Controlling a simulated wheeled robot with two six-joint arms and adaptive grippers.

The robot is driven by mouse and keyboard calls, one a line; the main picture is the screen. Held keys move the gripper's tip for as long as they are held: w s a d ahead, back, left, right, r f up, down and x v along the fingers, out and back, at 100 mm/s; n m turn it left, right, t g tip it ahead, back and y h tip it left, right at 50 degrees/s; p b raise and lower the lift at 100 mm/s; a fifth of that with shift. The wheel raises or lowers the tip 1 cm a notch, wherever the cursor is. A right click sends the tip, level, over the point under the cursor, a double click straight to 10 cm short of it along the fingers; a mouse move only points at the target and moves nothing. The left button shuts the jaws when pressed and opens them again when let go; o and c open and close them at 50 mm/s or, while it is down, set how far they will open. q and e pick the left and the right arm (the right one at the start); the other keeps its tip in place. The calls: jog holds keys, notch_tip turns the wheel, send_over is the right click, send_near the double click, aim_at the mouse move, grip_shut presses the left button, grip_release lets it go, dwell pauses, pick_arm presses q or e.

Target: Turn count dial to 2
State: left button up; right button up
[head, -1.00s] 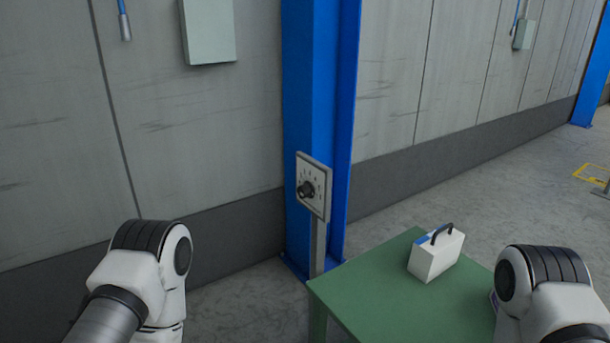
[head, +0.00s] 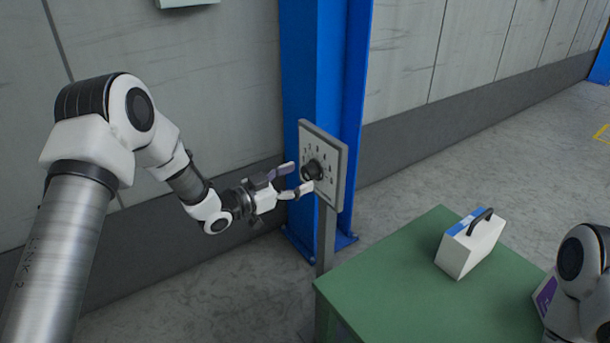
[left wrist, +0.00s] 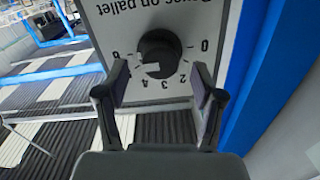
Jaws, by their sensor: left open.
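The count dial is a round black knob (head: 312,170) on a pale square plate (head: 331,178) with digits around it, fixed on a grey post. In the left wrist view the knob (left wrist: 160,52) appears upside down, with printed text above it and digits around it. Its light pointer mark is toward the lower left of that picture; I cannot tell exactly which digit it meets. My left gripper (head: 298,179) is open, close in front of the plate, its fingers spread to either side of the knob in the wrist view (left wrist: 160,85). I see no contact. My right gripper is out of view.
A blue steel column (head: 325,70) stands right behind the post. A green table (head: 400,285) at the lower right bears a white and blue case (head: 470,248) with a dark handle. A grey wall (head: 190,70) runs behind. My right arm is at the right edge.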

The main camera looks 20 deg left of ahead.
aim_at(313, 170)
pick_arm(q)
jog(key=shift+x, duration=0.85)
jog(key=shift+w+d, duration=0.25)
jog(key=shift+w, duration=0.05)
jog(key=c, duration=1.1)
jog(key=shift+c, duration=0.2)
